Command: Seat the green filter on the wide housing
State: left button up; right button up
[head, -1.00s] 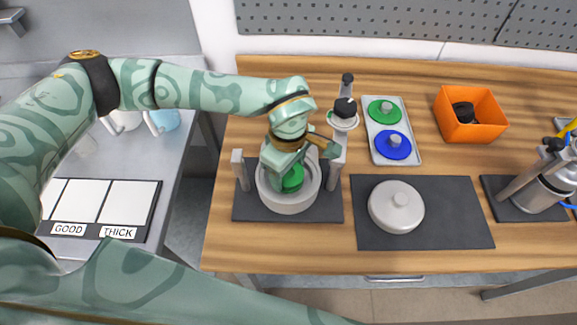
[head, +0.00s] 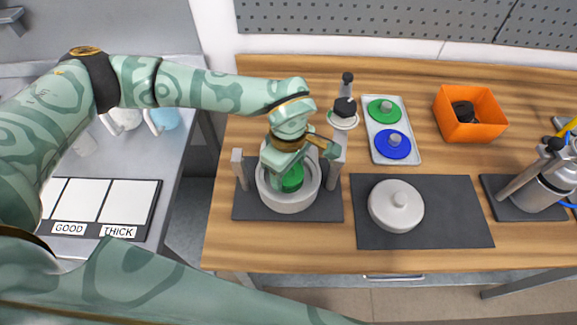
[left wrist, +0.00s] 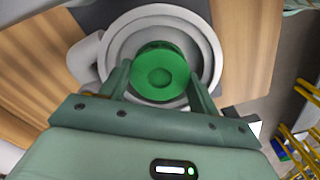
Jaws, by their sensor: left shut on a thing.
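The green filter (head: 292,178) is a round green piece, seen inside the ring of the wide housing (head: 290,205), a pale grey round bowl on a dark mat. My left gripper (head: 285,172) reaches down over the housing and is shut on the filter. In the left wrist view the filter (left wrist: 160,72) sits between the two fingers, with the housing's rim (left wrist: 210,45) around it. I cannot tell whether the filter touches the housing's floor. My right gripper is not in view.
Two posts flank the housing, the left one (head: 241,170) close by. A grey lid (head: 396,206) lies on a mat to the right. A tray (head: 412,157) holds green and blue discs. An orange bin (head: 492,127) stands at the back right.

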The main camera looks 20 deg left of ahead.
pick_arm(q)
jog(key=o, duration=1)
jog(key=shift+o, duration=0.2)
notch_tip(320, 180, up, 16)
jog(key=p, duration=0.1)
jog(key=shift+r, duration=0.15)
